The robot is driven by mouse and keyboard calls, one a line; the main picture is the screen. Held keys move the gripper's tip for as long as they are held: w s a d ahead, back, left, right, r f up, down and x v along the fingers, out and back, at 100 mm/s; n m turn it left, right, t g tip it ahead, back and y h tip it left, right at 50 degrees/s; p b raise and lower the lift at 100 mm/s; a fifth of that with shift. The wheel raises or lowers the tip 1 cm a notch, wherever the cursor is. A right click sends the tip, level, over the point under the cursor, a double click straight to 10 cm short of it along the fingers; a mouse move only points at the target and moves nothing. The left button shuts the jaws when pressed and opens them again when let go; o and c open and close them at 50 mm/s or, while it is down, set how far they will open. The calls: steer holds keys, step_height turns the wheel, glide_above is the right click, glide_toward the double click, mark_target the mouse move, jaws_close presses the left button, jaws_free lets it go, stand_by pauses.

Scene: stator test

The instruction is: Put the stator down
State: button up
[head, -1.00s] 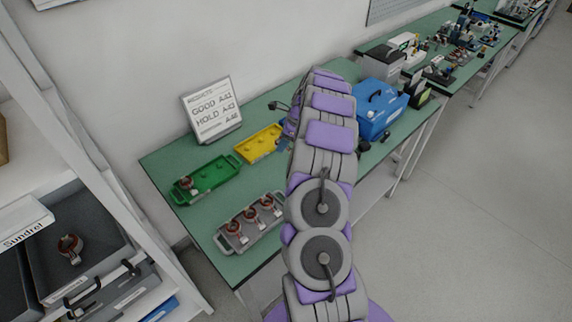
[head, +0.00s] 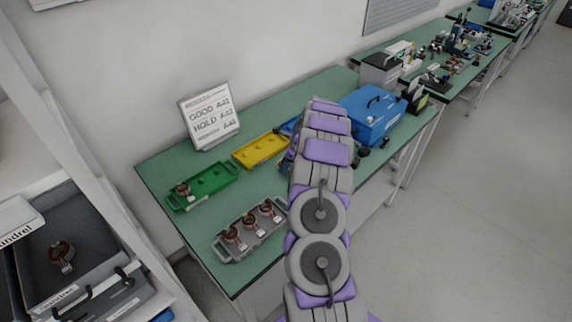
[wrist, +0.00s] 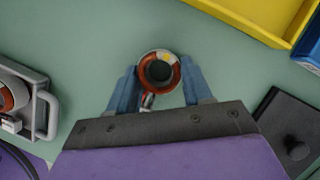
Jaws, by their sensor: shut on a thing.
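A stator (wrist: 143,62) with a copper-brown ring, a dark hole and a pale yellow patch shows in the wrist view. My gripper (wrist: 159,73) has its two blue fingers shut on it, one on each side. The green table top (wrist: 90,35) lies beneath; I cannot tell whether the stator touches it. The held stator is hidden behind my arm in the head view. A grey tray (head: 237,256) holds three stators, and a green tray (head: 217,189) holds one stator (head: 183,188) at its left end.
A yellow tray (head: 259,151) lies behind my gripper, with a blue tray partly hidden beside it. A sign (head: 210,117) stands at the back. A blue case (head: 373,115) stands right of my arm. Bare table shows between the green and grey trays.

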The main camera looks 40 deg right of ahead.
steer(key=shift+d, duration=0.2)
steer(key=o, duration=1.2)
steer(key=shift+d+f, duration=0.1)
steer(key=shift+d, duration=0.05)
steer(key=shift+o, duration=0.2)
steer(key=shift+a, duration=0.2)
steer(key=shift+r, duration=0.3)
steer(key=p+v, duration=0.3)
steer(key=v, duration=0.8)
steer(key=shift+s+d+r, duration=0.15)
steer(key=shift+d+r, duration=0.05)
steer(key=shift+r, duration=0.1)
